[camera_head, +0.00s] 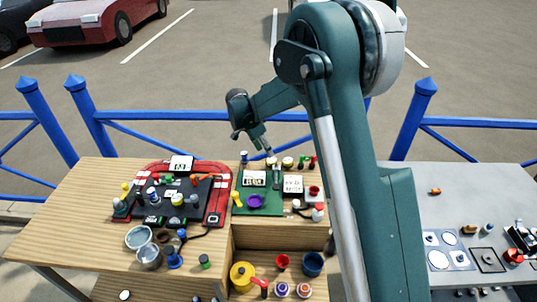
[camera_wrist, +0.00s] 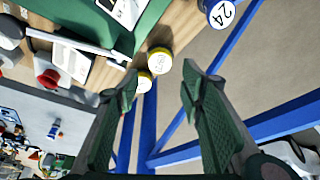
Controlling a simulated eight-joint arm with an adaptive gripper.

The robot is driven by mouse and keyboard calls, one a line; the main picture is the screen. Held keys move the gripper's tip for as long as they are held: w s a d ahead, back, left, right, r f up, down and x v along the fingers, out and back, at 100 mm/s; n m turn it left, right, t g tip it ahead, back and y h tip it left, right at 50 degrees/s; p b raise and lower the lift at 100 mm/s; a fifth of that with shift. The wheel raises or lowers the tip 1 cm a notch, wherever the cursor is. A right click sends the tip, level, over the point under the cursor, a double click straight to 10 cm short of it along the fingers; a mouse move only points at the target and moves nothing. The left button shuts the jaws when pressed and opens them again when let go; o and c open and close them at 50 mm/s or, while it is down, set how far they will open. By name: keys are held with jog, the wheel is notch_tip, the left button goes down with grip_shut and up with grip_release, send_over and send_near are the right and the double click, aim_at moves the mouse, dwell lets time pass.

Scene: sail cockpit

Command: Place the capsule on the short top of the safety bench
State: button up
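My gripper (camera_head: 262,146) hangs over the back edge of the wooden bench (camera_head: 95,205). In the wrist view my gripper (camera_wrist: 160,80) is open, with nothing between its fingers. Two short pale-yellow-capped cylinders (camera_wrist: 159,62) stand near the fingertips, apart from them. A white and blue cylinder marked 24 (camera_wrist: 221,13) is beside them; a similar cylinder shows in the head view (camera_head: 244,157). I cannot tell for sure which small item is the capsule. A small orange-brown item (camera_head: 435,190) lies on the grey top (camera_head: 400,172) at the right.
A green mat (camera_head: 246,208) and a red-edged black board (camera_head: 215,213) hold several small items. Metal bowls (camera_head: 138,238) stand at the front left. A lower shelf (camera_head: 270,250) holds a yellow pot (camera_head: 242,276) and cups. A blue railing (camera_head: 180,115) runs behind.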

jog(key=shift+v, duration=1.4)
jog(key=s+d+r+n+t+y, duration=0.2)
jog(key=s+d+r+n, duration=0.3)
jog(key=s+d+r, duration=1.35)
jog(key=s+d+n+t, duration=0.1)
jog(key=s+d+n, duration=0.2)
jog(key=s, duration=1.1)
jog(key=s+d+f+n+t+y, duration=0.1)
jog(key=s+d+n, duration=0.2)
jog(key=s, duration=1.2)
jog(key=d, duration=0.3)
jog(key=shift+t+y, duration=0.3)
jog(key=shift+t, duration=0.1)
